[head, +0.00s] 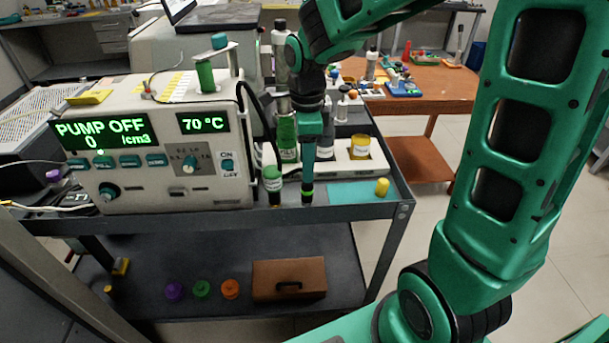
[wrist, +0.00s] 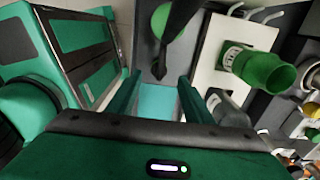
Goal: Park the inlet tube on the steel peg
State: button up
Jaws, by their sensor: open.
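A black tube (head: 258,108), which looks like the inlet tube, leaves the right side of the pump machine and curves down toward a small green-topped bottle (head: 272,178). In the wrist view a dark tube (wrist: 176,32) hangs over a round green top (wrist: 163,20), its tip just beyond my fingers. My gripper (head: 307,192) points down over the cart, right of the small bottle. In the wrist view my gripper (wrist: 159,82) is open, with nothing between its fingers. I cannot make out the steel peg for certain.
The pump machine (head: 150,190) reads PUMP OFF and 70 °C. A large green bottle (head: 288,138) and a white tray (head: 335,166) with a yellow jar (head: 360,147) stand behind my gripper. A teal mat (head: 345,193) lies to the right, with a yellow piece (head: 382,187) on it.

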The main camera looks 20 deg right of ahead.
jog(key=shift+r, duration=1.55)
jog(key=s+d+n, duration=0.7)
jog(key=s+d, duration=0.1)
jog(key=s, duration=0.3)
jog(key=s+d+n, duration=0.8)
jog(key=s+d, duration=0.1)
jog(key=s, duration=0.3)
jog(key=shift+s+d, duration=0.15)
jog(key=shift+s, duration=0.1)
jog(key=shift+w+f, duration=0.2)
jog(key=shift+w, duration=0.45)
